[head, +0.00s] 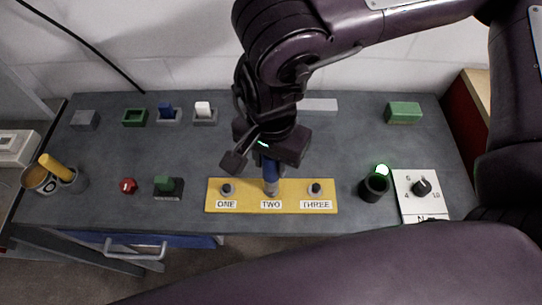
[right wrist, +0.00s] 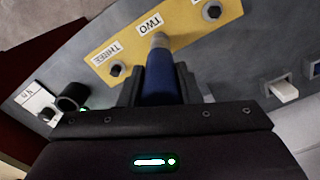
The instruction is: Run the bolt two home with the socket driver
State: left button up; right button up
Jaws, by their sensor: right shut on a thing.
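The yellow plate (head: 246,189) lies on the grey bench with labels ONE, TWO and THREE. Bolt one (head: 227,189) and bolt three (head: 315,188) stand in it at either side. My right gripper (head: 266,160) is shut on the blue handle of the socket driver (head: 270,171). The driver points down, and its grey socket (right wrist: 160,40) is at the place above the TWO label. Bolt two is hidden by the socket; I cannot tell how deep it sits. The driver's handle (right wrist: 160,82) is between the fingers in the right wrist view. My left gripper is not in view.
A black cup (head: 374,188) and a white dial panel (head: 422,190) stand right of the plate. A green block on a dark base (head: 168,187) and a red knob (head: 128,186) are to its left. Several small blocks line the back. A yellow cylinder (head: 56,167) leans in a holder far left.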

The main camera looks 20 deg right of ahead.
jog(key=shift+f, duration=0.25)
dwell(0.4)
jog(key=shift+f+b, duration=0.65)
jog(key=shift+b, duration=0.1)
jog(key=shift+r, duration=0.15)
jog(key=shift+f, duration=0.5)
dwell(1.5)
jog(key=shift+r, duration=0.1)
dwell(0.4)
notch_tip(320, 180, up, 7)
jog(key=p, duration=0.6)
dwell(0.4)
